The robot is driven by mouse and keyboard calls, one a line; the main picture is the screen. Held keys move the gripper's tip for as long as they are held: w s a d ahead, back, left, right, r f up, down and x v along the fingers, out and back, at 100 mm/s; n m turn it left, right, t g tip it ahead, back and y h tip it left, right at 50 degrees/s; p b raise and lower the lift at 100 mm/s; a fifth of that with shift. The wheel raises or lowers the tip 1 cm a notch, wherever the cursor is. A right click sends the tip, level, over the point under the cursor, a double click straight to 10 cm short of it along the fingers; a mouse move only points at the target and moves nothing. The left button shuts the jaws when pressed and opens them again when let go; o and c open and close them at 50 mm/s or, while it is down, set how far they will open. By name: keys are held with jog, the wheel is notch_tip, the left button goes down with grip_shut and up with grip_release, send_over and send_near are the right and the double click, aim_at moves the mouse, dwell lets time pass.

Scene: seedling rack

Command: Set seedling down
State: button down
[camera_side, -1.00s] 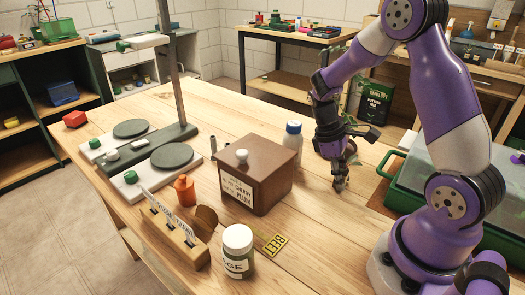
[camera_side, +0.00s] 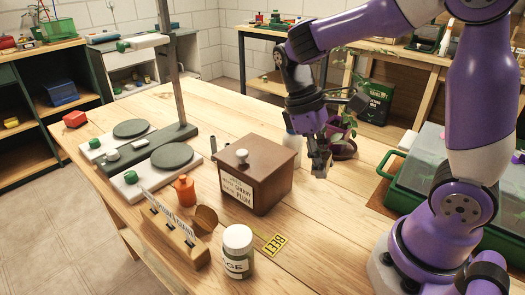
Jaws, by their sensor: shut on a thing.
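The seedling has green leaves (camera_side: 348,123) that show just right of and behind my gripper (camera_side: 320,168). A dark reddish-brown pot (camera_side: 344,150) shows below the leaves, partly covered by the fingers. My gripper points down over the table, right of the brown box, with its fingers shut on the seedling. The fingers and wrist hide much of the hold, and I cannot tell whether the pot touches the table.
The brown lidded box (camera_side: 268,182) stands close left of my gripper. A white bottle (camera_side: 292,146) is partly hidden behind it. A green tray (camera_side: 397,176) lies right. A white jar (camera_side: 237,250) and yellow BEET tag (camera_side: 274,244) are in front.

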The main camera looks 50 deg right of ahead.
jog(key=shift+w+a+r+n, duration=0.1)
jog(key=shift+a+r+n, duration=0.15)
jog(key=shift+r+n, duration=0.1)
jog(key=shift+w+n+h, duration=0.3)
jog(key=shift+w+n, duration=0.05)
jog(key=shift+w, duration=0.05)
jog(key=w+d+n+t+h, duration=0.1)
jog(key=w+n, duration=0.3)
jog(key=w+d+n+t+h, duration=0.1)
jog(key=w+n, duration=0.3)
jog(key=n, duration=0.1)
jog(key=w+d+n+t+h, duration=0.1)
jog(key=w+n+t, duration=0.1)
jog(key=w+n, duration=0.3)
jog(key=shift+r, duration=0.4)
jog(key=w+d+f+n+t, duration=0.1)
jog(key=w+d+n+t, duration=0.25)
jog(key=w+n, duration=0.55)
jog(key=y, duration=0.1)
send_over(269, 137)
jog(key=s+a, duration=0.1)
jog(key=a, duration=0.1)
jog(key=shift+n, duration=0.4)
jog(key=f, duration=0.6)
jog(key=shift+d+f, duration=0.2)
jog(key=shift+f, duration=0.15)
jog(key=shift+d+f, duration=0.15)
jog(key=shift+d, duration=0.05)
jog(key=shift+f, duration=2)
jog(key=shift+f, duration=0.15)
